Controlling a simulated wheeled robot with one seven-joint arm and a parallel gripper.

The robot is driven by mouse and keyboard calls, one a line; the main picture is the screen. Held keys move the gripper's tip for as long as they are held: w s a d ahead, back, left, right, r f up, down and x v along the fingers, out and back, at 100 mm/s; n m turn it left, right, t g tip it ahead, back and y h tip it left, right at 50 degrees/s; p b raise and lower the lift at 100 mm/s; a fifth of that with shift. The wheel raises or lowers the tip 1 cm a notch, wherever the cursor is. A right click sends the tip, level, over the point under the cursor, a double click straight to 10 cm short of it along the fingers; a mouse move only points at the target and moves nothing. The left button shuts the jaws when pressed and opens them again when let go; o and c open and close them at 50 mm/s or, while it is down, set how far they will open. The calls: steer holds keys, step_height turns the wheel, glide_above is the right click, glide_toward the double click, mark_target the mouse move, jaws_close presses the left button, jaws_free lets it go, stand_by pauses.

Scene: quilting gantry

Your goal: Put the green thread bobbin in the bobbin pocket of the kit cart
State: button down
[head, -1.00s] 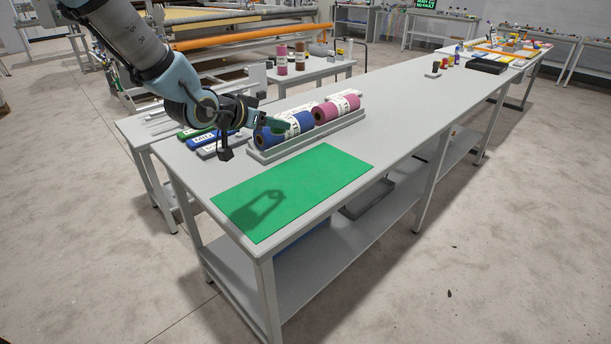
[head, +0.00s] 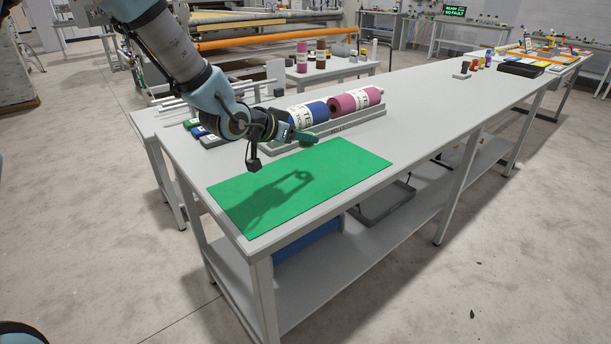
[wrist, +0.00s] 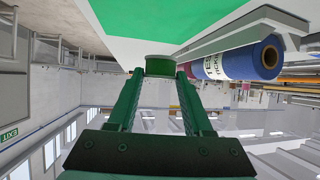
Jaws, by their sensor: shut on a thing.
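My gripper (head: 306,136) is above the table near the back edge of the green mat, in front of the roll tray. In the wrist view, its two green fingers (wrist: 160,75) are shut on the green thread bobbin (wrist: 160,65), held at the fingertips. In the head view the bobbin cannot be told apart from the green fingers. I cannot make out the kit cart or its bobbin pocket in either view.
The green mat (head: 330,180) lies flat and bare at the table's near end. A grey tray (head: 340,127) holds a blue roll (head: 308,110) and a pink roll (head: 355,100) close to my gripper.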

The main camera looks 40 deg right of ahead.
mark_target(302, 177)
step_height(302, 177, down, 8)
steer(key=shift+r+p, duration=0.1)
steer(key=shift+p, duration=0.7)
steer(key=shift+f, duration=0.35)
steer(key=shift+f, duration=0.15)
steer(key=shift+f+b, duration=0.1)
steer(key=shift+b, duration=0.2)
steer(key=shift+c, duration=1.5)
jaws_free()
steer(key=shift+r+p, duration=0.25)
steer(key=shift+p, duration=0.05)
steer(key=b+v, duration=0.2)
steer(key=v, duration=1)
steer(key=shift+a+f, duration=0.1)
